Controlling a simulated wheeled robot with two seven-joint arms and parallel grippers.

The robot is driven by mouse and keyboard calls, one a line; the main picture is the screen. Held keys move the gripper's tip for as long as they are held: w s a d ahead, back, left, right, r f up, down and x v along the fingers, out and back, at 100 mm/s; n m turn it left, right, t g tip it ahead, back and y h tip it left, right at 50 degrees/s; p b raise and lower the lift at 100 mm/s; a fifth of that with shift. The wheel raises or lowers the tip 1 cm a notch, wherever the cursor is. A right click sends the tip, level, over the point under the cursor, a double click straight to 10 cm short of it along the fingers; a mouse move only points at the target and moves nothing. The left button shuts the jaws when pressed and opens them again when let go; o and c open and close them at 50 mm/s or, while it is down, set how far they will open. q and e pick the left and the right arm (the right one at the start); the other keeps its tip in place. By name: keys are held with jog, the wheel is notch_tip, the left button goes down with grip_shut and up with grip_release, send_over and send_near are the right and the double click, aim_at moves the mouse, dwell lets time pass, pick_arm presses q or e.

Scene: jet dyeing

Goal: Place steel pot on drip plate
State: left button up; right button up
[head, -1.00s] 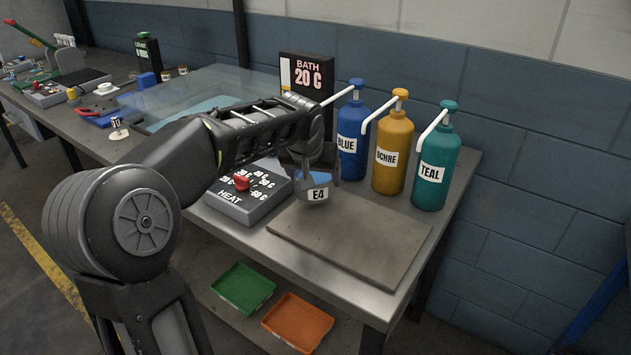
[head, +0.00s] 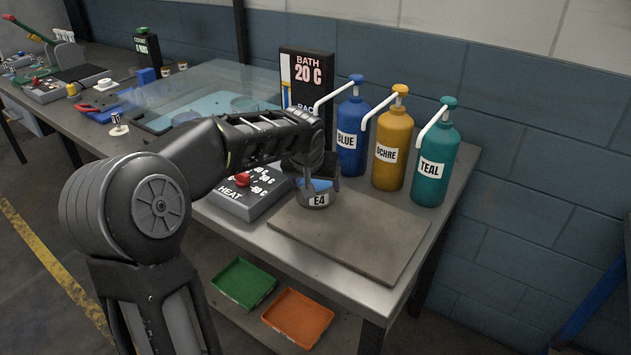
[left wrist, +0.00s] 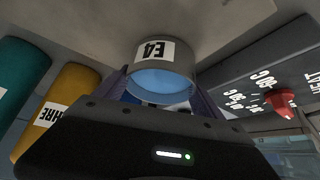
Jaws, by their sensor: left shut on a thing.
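The steel pot (head: 318,201) is a small grey cup with a white E4 label and blue inside. My left gripper (head: 316,176) is shut on it. The pot looks about upright at the back left corner of the drip plate (head: 365,240), a flat grey-brown board near the table's right end. I cannot tell whether the pot touches the plate or hangs just above it. In the left wrist view the pot (left wrist: 165,66) shows between the fingers, its label upside down. My right gripper is not in view.
The heat control box (head: 246,196) with a red knob stands close left of the pot. Blue (head: 352,150), ochre (head: 388,172) and teal (head: 428,185) pump bottles stand behind the plate. The bath display (head: 306,85) is behind my gripper. Most of the plate is bare.

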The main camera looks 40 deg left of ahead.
pick_arm(q)
jog(key=shift+f, duration=0.15)
jog(key=o, duration=2)
jog(key=shift+r, duration=0.35)
jog(key=v, duration=1.1)
jog(key=shift+s+d+r, duration=0.1)
jog(key=shift+s+r, duration=0.15)
